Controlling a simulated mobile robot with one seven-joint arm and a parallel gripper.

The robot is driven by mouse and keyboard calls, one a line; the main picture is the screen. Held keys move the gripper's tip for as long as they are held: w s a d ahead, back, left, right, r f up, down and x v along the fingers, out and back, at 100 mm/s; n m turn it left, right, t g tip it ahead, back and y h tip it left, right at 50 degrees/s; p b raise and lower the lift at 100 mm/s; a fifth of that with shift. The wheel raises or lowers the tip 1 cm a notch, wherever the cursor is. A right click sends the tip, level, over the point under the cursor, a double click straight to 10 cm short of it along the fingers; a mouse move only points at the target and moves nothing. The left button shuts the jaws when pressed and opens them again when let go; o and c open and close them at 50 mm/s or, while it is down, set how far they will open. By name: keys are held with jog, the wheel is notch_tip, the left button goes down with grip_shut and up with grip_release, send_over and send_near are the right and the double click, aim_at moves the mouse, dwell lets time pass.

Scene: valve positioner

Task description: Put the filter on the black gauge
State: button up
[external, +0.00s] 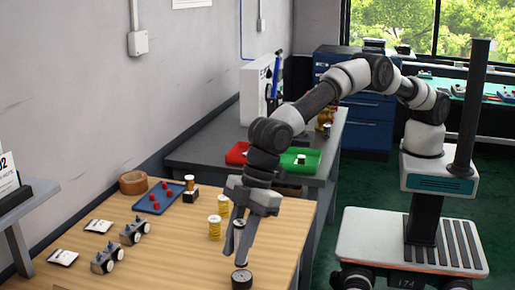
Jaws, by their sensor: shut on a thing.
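My gripper (238,258) points down over the front right of the wooden table. Its fingers close at the top of a small round black piece with a pale face (242,278), which appears to be held between the tips. Whether this piece touches the table is unclear. A black block with a pale top (190,196) stands farther back, with a small gold-and-white piece (189,182) on it. Gold-and-white cylinders (215,229) stand left of my gripper; another (223,206) is behind. I cannot tell for sure which of these is the filter or the black gauge.
A blue tray with red pieces (160,198), a wooden ring (132,182), grey two-knob devices (107,260) and white cards (98,226) lie to the left. Red (237,153) and green (300,159) bins sit on the grey bench behind. The table's front middle is clear.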

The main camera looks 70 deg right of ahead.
notch_tip(320, 180, down, 3)
jog(key=shift+f, duration=0.15)
jog(key=shift+f, duration=0.25)
jog(key=o, duration=1)
jog(key=shift+r, duration=0.1)
jog(key=shift+r, duration=0.1)
